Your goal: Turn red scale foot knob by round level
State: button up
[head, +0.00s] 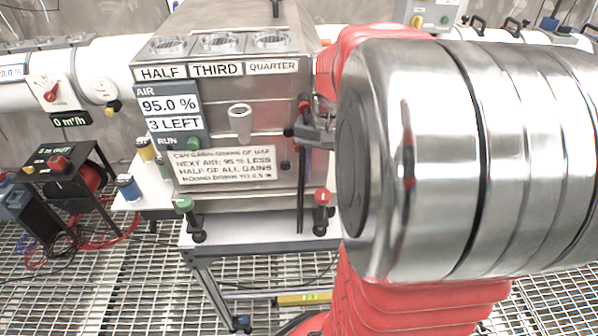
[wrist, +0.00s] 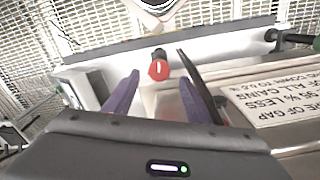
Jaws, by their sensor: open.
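The red foot knob (head: 322,197) stands at the front right corner of the steel scale box (head: 235,195), on a white-topped stand. It also shows in the wrist view (wrist: 158,69), with a white mark on its face. My gripper (head: 312,135) is above it in the head view, beside the box's right front edge. In the wrist view my gripper (wrist: 158,80) is open, with a purple finger on each side of the red knob's line; I see no clear contact. A green foot knob (head: 184,203) stands at the front left. I cannot make out a round level with certainty.
A dark upright rod (head: 300,190) stands left of the red knob; a dark bar (wrist: 198,82) lies close to the right finger in the wrist view. My large arm link hides the head view's right side. Left are a blue-topped canister (head: 128,187) and a black stand (head: 62,165).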

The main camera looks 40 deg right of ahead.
aim_at(322, 194)
notch_tip(322, 194, down, 5)
dwell(0.3)
jog(key=shift+c, duration=0.4)
jog(key=c, duration=1)
jog(key=shift+o, duration=0.2)
jog(key=shift+n, duration=0.3)
jog(key=shift+r+n, duration=0.1)
jog(key=shift+n, duration=2.2)
